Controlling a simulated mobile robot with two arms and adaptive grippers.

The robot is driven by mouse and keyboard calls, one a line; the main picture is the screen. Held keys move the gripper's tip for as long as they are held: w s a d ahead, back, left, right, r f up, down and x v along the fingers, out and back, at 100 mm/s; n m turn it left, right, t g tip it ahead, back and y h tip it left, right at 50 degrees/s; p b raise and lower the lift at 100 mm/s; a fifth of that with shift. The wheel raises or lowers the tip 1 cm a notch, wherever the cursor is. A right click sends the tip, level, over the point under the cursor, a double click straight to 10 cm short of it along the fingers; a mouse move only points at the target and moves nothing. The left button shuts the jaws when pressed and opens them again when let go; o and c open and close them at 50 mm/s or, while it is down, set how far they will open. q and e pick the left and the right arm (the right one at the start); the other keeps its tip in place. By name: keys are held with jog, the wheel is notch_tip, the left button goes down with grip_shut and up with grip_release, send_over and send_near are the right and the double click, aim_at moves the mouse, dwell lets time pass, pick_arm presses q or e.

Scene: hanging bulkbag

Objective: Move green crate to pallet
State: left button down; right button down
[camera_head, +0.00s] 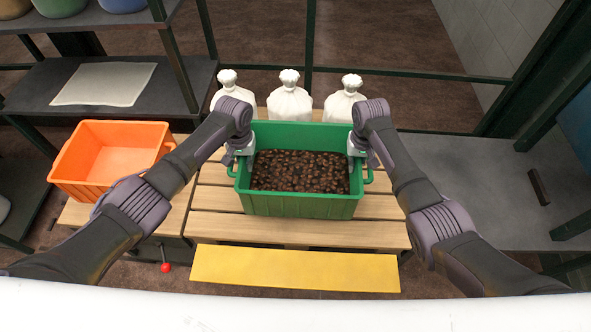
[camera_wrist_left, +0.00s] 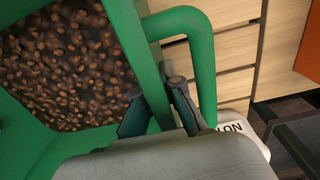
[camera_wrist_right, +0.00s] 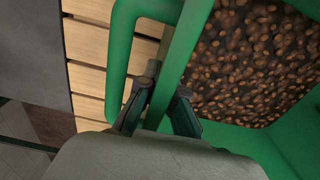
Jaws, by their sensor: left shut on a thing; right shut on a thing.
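The green crate (camera_head: 300,206), filled with brown nut-like pieces (camera_head: 300,172), sits on or just above the wooden slatted pallet (camera_head: 225,228); I cannot tell if it touches. My left gripper (camera_head: 241,155) is shut on the crate's left wall by its handle. In the left wrist view its fingers (camera_wrist_left: 158,105) straddle the green rim. My right gripper (camera_head: 358,150) is shut on the right wall, and in the right wrist view its fingers (camera_wrist_right: 160,105) clamp the rim beside the handle (camera_wrist_right: 122,60).
Several tied white sacks (camera_head: 289,100) stand behind the crate. An orange crate (camera_head: 112,155) is at the left, near a dark shelf (camera_head: 60,95). A yellow board (camera_head: 295,268) lies in front of the pallet. A grey surface (camera_head: 460,170) is at the right.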

aim_at(353, 175)
pick_arm(q)
jog(key=shift+a+r, duration=0.1)
pick_arm(e)
jog(key=shift+w+d, duration=0.1)
jog(key=shift+f, duration=0.1)
